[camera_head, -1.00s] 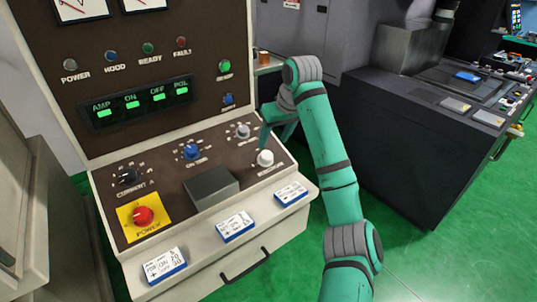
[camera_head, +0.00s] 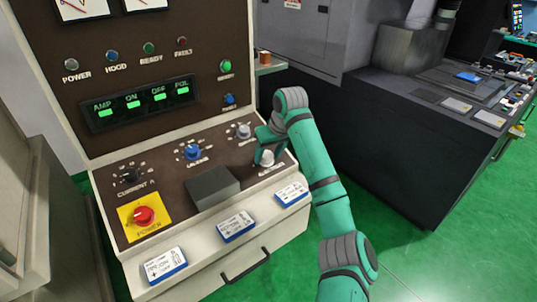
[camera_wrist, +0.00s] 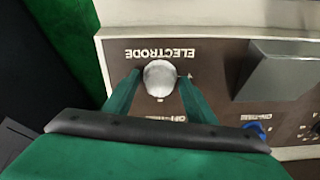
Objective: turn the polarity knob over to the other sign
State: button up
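The polarity knob is the white round knob (camera_head: 267,158) at the right end of the console's sloping panel. In the wrist view the knob (camera_wrist: 160,75) sits beside the upside-down word ELECTRODE, with small marks around it. My gripper (camera_wrist: 159,76) is open, with one green finger on each side of the knob and its tips level with it. A narrow gap shows between each finger and the knob. In the head view my gripper (camera_head: 267,157) is over the knob and partly hides it and its label.
A grey knob (camera_head: 244,131), a blue knob (camera_head: 192,152) and a dark block (camera_head: 212,187) share the panel. A red power button (camera_head: 144,215) stands at the left. Several small cards lie along the front ledge. A dark machine (camera_head: 400,140) stands to the right.

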jog(key=c, duration=0.9)
jog(key=shift+o, duration=0.2)
jog(key=shift+n, duration=0.4)
jog(key=n, duration=0.4)
jog(key=shift+r, duration=0.1)
jog(key=n, duration=0.9)
jog(key=shift+w+g, duration=0.1)
jog(key=shift+g, duration=0.2)
jog(key=shift+n, duration=2.3)
